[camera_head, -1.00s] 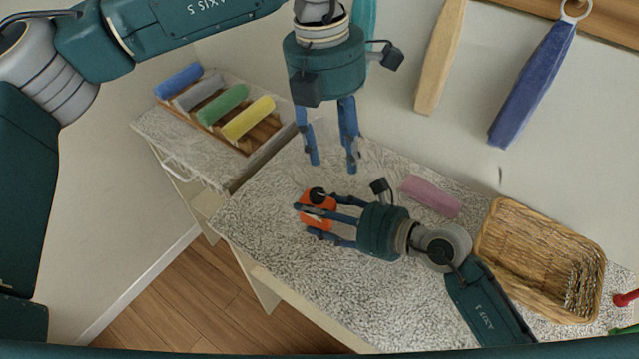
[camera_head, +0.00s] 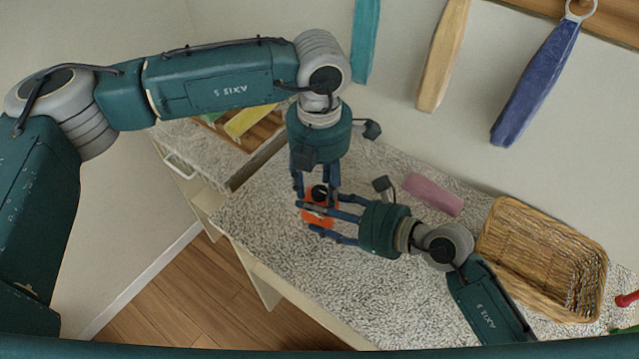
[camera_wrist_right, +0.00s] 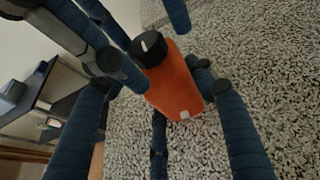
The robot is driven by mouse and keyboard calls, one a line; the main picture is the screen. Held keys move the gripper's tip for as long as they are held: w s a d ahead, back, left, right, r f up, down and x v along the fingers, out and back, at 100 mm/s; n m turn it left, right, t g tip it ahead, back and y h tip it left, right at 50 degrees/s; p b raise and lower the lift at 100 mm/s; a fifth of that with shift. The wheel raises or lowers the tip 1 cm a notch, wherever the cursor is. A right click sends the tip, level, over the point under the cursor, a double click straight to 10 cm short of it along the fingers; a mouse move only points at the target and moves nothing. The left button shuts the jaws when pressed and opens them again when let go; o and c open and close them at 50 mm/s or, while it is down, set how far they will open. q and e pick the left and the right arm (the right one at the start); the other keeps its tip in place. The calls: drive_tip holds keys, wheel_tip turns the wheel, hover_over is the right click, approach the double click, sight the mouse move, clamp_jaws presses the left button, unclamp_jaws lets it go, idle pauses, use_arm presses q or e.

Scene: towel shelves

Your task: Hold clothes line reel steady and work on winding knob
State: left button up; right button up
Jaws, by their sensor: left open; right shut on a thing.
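The orange clothes line reel (camera_head: 310,216) is on the speckled counter, and its body also shows in the right wrist view (camera_wrist_right: 175,88). Its black winding knob (camera_wrist_right: 149,50) is on top and shows in the head view (camera_head: 319,191). My right gripper (camera_head: 313,217) is shut on the reel from the right, with fingers on either side of it. My left gripper (camera_head: 315,196) is open and points down from above, its blue fingers close around the knob. I cannot tell whether they touch it. Left fingers also show at the top of the right wrist view.
The speckled counter (camera_head: 270,255) is clear in front of the reel. A pink rolled towel (camera_head: 434,194) and a wicker basket (camera_head: 490,250) lie to the right. Towels hang on the wall behind. My left arm partly covers the wooden rack with rolled towels.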

sight(319, 191)
use_arm(q)
clamp_jaws()
drive_tip(key=shift+m, duration=0.8)
unclamp_jaws()
wheel_tip(319, 191, up, 12)
idle(0.4)
